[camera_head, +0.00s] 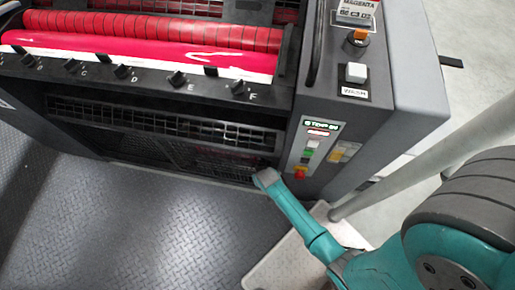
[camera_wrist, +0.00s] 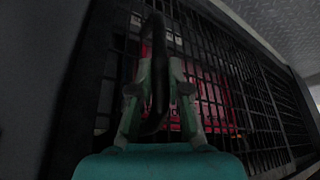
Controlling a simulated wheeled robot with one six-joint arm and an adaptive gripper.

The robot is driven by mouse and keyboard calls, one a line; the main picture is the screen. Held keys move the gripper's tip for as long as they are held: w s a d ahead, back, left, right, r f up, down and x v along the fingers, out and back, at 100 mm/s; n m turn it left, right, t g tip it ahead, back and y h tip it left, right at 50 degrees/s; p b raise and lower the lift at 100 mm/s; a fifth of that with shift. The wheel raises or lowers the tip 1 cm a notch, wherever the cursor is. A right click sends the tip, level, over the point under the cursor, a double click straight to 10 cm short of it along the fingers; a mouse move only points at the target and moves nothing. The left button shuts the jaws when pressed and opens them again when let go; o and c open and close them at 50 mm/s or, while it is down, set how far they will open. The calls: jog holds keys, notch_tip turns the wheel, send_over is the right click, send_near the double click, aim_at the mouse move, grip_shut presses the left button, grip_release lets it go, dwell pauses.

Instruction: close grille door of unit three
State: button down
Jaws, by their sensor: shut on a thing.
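The ink unit marked MAGENTA has a dark grille door (camera_head: 165,122) low on its front, below the lettered knobs. My gripper (camera_head: 262,178) is at the lower right end of the grille area, low by the tread-plate floor. In the wrist view my gripper (camera_wrist: 158,88) is shut on a dark curved handle (camera_wrist: 159,35) in front of the grille bars. The grille (camera_wrist: 235,85) fills much of the wrist view, with red showing behind it. The handle is hidden in the head view. I cannot tell exactly how far the door stands open.
Red rollers (camera_head: 150,40) lie above a row of black knobs (camera_head: 177,79). A button panel (camera_head: 310,150) stands just right of my gripper. A pale rail (camera_head: 430,150) runs beside my arm. The tread-plate floor (camera_head: 130,230) at left is clear.

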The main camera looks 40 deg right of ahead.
jog(key=c, duration=1.1)
grip_release()
jog(key=shift+s+d, duration=0.2)
jog(key=shift+s, duration=0.05)
jog(key=shift+c, duration=0.2)
jog(key=shift+s+a+r, duration=0.1)
jog(key=shift+a+r, duration=0.05)
jog(key=shift+r, duration=0.3)
jog(key=v, duration=1.1)
